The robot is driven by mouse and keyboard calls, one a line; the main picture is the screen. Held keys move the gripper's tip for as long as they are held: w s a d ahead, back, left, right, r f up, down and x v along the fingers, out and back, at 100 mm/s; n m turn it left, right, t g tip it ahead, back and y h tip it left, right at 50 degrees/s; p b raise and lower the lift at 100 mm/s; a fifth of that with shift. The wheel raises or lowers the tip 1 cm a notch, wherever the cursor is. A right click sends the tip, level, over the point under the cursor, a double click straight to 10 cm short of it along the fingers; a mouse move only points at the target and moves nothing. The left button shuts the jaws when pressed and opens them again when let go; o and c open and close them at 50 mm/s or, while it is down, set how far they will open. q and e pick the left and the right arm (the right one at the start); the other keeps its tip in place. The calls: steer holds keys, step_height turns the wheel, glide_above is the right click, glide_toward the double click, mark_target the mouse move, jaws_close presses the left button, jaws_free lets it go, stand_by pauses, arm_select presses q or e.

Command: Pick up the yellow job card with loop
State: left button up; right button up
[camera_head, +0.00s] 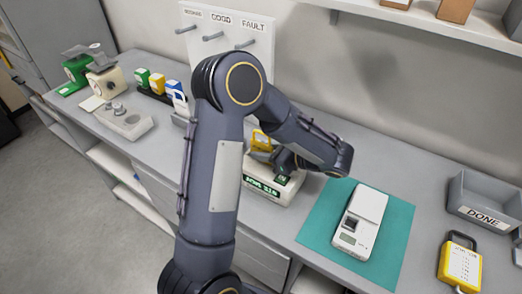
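A yellow job card (461,264) with a white label and a dark loop at its top lies on the table at the far right, in front of the DONE tray. My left arm rises through the middle of the view and bends down to the right. My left gripper (284,161) is a small dark shape by the scale with a green display (268,187), largely hidden by my forearm. I cannot tell if it is open or shut. A yellow object (261,141) shows partly behind the arm, near that scale. My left gripper is well left of the job card. My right gripper is not in view.
A white device (360,221) sits on a teal mat (316,226) between the arm and the card. The grey DONE tray (486,196) stands at the right. A peg board (226,30) stands behind. Green and cream scales (102,80) and several small coloured items are at the left.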

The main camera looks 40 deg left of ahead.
arm_select(q)
steer(key=shift+s+a+f, duration=0.1)
steer(key=shift+a+f, duration=0.1)
steer(key=shift+a, duration=0.25)
jaws_close()
